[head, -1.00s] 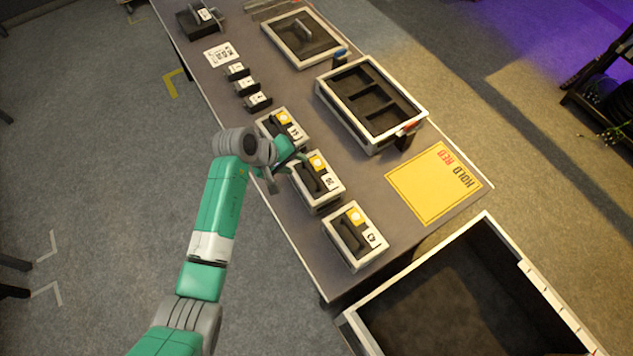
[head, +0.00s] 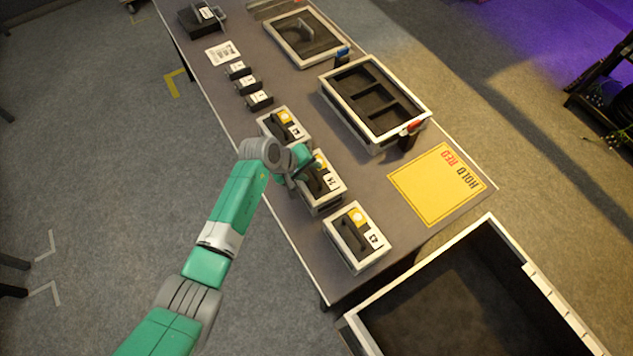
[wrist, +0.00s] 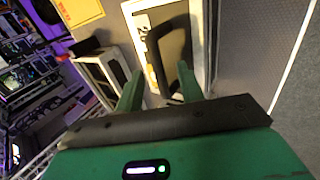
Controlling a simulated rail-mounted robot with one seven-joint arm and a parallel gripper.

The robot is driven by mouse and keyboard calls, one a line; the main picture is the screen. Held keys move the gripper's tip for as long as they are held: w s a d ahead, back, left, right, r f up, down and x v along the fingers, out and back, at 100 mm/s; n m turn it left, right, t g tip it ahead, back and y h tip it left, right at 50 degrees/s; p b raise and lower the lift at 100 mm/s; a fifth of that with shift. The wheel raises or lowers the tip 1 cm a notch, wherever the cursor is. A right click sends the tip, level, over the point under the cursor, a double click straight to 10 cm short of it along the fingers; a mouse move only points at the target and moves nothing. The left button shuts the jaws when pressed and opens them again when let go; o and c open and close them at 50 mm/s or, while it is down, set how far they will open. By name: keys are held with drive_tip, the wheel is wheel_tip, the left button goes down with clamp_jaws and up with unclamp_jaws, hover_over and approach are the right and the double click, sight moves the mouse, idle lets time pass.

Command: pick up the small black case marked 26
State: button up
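The small black case marked 26 (head: 323,197) sits in a white-rimmed holder, the middle of three in a row along the table's left edge. It has a black carry handle, a white number label and a yellow round mark partly hidden by my gripper. My gripper (head: 308,168) is over this case's far-left part in the head view. In the wrist view my gripper (wrist: 160,88) is open, with its two green fingers apart on either side of the case's black handle (wrist: 160,62). The fingers do not appear closed on it.
Similar cases stand on both sides, one marked 43 (head: 355,237) nearer and another (head: 284,126) farther. A divided tray (head: 375,145) and a yellow HOLD RED mat (head: 436,186) lie to the right. A large open bin (head: 500,225) stands at the table's near end.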

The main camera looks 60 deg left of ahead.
clamp_jaws()
idle(0.6)
drive_tip(key=shift+r, duration=0.1)
idle(0.6)
